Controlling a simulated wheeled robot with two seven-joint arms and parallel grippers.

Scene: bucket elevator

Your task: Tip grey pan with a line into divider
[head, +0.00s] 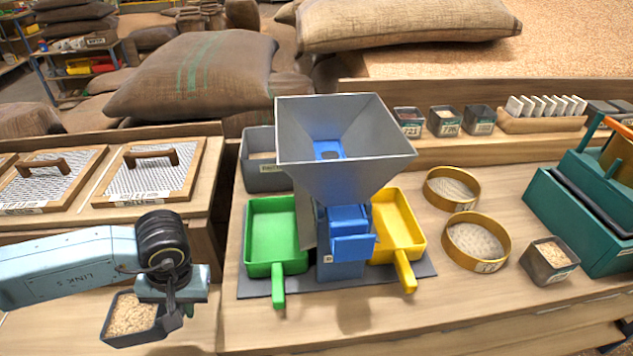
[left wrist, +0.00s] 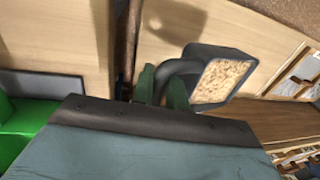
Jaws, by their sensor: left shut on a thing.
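The grey pan (head: 142,337) is full of pale grain and is held at the lower left in the head view. My left gripper (head: 176,303) is shut on its handle. In the left wrist view the green fingers of my left gripper (left wrist: 162,85) close around the dark handle of the grey pan (left wrist: 208,53). No line on the pan can be made out. The divider (head: 345,150) stands at the middle of the bench, a grey funnel over a blue body. The pan is left of it and lower than its mouth. My right gripper is not in view.
A green pan (head: 274,232) and a yellow pan (head: 397,226) sit either side of the divider's base. A grey bin (head: 262,172) stands behind. Two round sieves (head: 476,241), a small grain box (head: 549,261) and a teal machine (head: 590,205) are to the right.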

